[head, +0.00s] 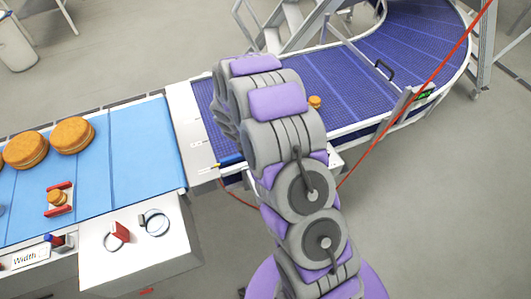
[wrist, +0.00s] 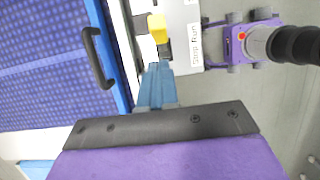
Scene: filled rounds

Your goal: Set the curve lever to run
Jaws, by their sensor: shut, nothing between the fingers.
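The curve lever shows in the wrist view as a yellow knob (wrist: 157,28) beside a pale panel marked with a "Stop Run" label (wrist: 195,44). I cannot tell from its angle which word it is set to. My gripper (wrist: 158,68) is shut and empty. Its blue fingertips are just below the yellow knob in the wrist view, close to it; I cannot tell if they touch.
The curved blue belt (head: 420,35) has a black handle (wrist: 97,57) at its edge. A straight blue belt (head: 140,150) carries round cakes (head: 73,134). A red cord (head: 425,85) crosses the right side.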

